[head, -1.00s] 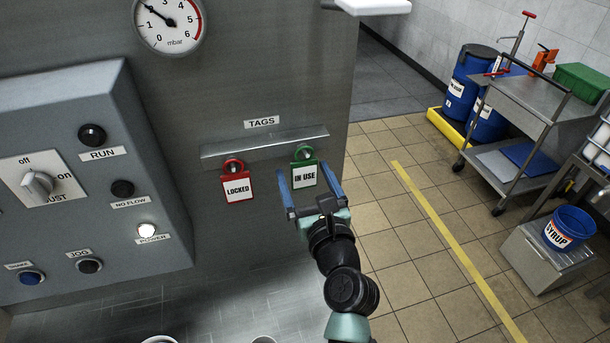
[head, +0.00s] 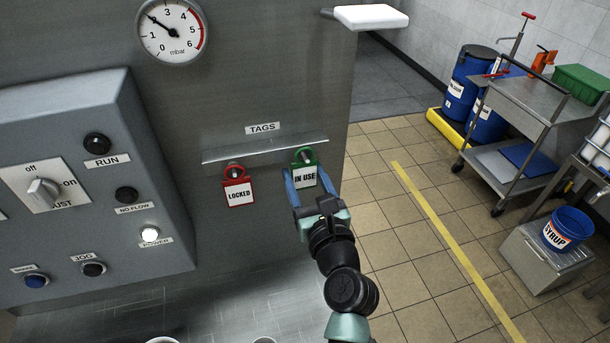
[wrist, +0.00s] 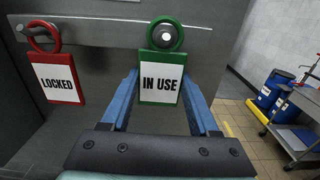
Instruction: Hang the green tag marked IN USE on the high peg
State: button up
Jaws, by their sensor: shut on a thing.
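The green tag marked IN USE (head: 305,177) hangs by its ring on a peg of the steel strip under the TAGS label. It also shows in the wrist view (wrist: 161,78), with the peg through its ring. My gripper (head: 307,187) is shut on the tag, with one blue finger at each side edge; in the wrist view the fingers (wrist: 161,92) flank its lower part. The red tag marked LOCKED (head: 238,191) hangs on the peg to the left. A white-topped piece (head: 371,17) sticks out at the upper right of the steel panel; I cannot tell whether it is the high peg.
The grey control box (head: 95,180) with knob and buttons stands out at the left. A pressure gauge (head: 170,30) is above it. Tiled floor (head: 410,250) is open to the right, with a steel cart (head: 540,110) and a blue SYRUP bucket (head: 567,230) farther off.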

jog(key=p+v, duration=0.1)
jog(key=v, duration=0.5)
dwell(0.7)
jog(key=s+a+f+m+h+b, duration=0.2)
jog(key=s+f, duration=0.4)
jog(key=f, duration=0.4)
jog(key=shift+s+a+t+h, duration=0.2)
jog(key=shift+a+t+h, duration=0.1)
jog(key=shift+h, duration=0.2)
